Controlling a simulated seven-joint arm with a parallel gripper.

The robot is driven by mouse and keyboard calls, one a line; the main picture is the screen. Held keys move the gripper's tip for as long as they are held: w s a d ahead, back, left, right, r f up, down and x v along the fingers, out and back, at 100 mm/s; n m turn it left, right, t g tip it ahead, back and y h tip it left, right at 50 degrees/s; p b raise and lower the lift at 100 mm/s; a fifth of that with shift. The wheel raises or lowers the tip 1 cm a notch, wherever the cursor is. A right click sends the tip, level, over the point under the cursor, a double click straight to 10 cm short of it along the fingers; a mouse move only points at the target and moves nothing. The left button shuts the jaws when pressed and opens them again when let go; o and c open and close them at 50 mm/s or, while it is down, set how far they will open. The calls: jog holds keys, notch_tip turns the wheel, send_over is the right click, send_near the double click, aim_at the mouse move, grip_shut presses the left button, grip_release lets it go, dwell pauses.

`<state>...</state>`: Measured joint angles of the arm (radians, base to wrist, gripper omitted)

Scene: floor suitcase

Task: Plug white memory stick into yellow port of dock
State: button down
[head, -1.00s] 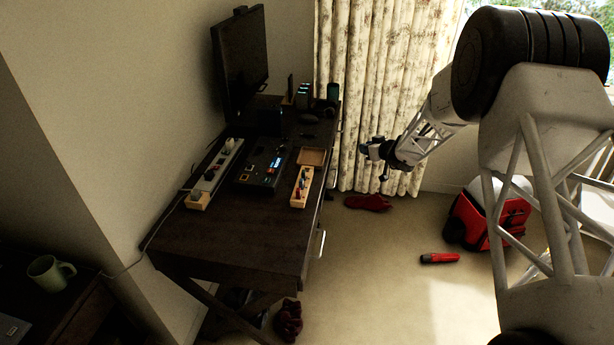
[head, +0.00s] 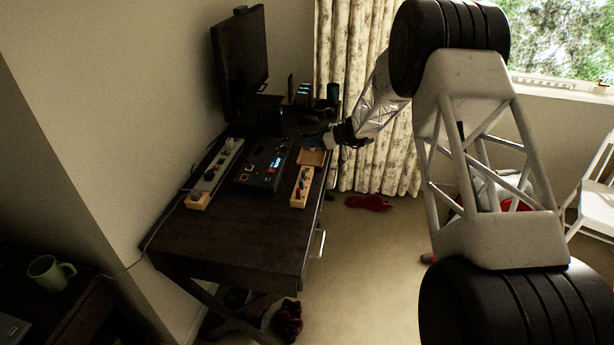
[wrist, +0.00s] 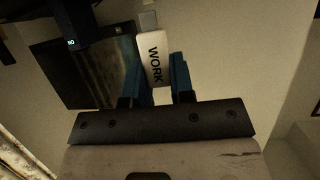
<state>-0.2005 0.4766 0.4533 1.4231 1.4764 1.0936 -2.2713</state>
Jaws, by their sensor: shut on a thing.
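My gripper (wrist: 158,82) is shut on the white memory stick (wrist: 154,58), which bears the word WORK and has a grey plug end pointing away from the blue fingers. In the head view my gripper (head: 318,139) is over the right edge of the desk, near the small wooden tray; the stick is too small to make out there. The dock (head: 255,178) is a black box lying on the desk, left of and nearer than my gripper. It has a lit blue display and small coloured ports; a yellowish port (head: 246,177) shows at its left side.
A wooden block with several small sticks (head: 300,195) stands right of the dock. A power strip (head: 215,170) lies to its left. The wooden tray (head: 312,158) is below my gripper. A monitor (head: 240,70) stands behind. The desk's front (head: 240,235) is clear.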

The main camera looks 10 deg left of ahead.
jog(key=shift+s+a+f+n+g, duration=0.1)
jog(key=shift+s+a+n+g, duration=0.15)
jog(key=shift+a, duration=0.3)
jog(key=shift+s+a+f+n+g, duration=0.15)
jog(key=shift+a+n+g, duration=0.15)
jog(key=shift+a, duration=0.25)
jog(key=shift+r, duration=0.1)
jog(key=shift+f, duration=2.45)
jog(key=shift+f, duration=2.35)
jog(key=shift+f, duration=0.15)
jog(key=c, duration=1)
grip_release()
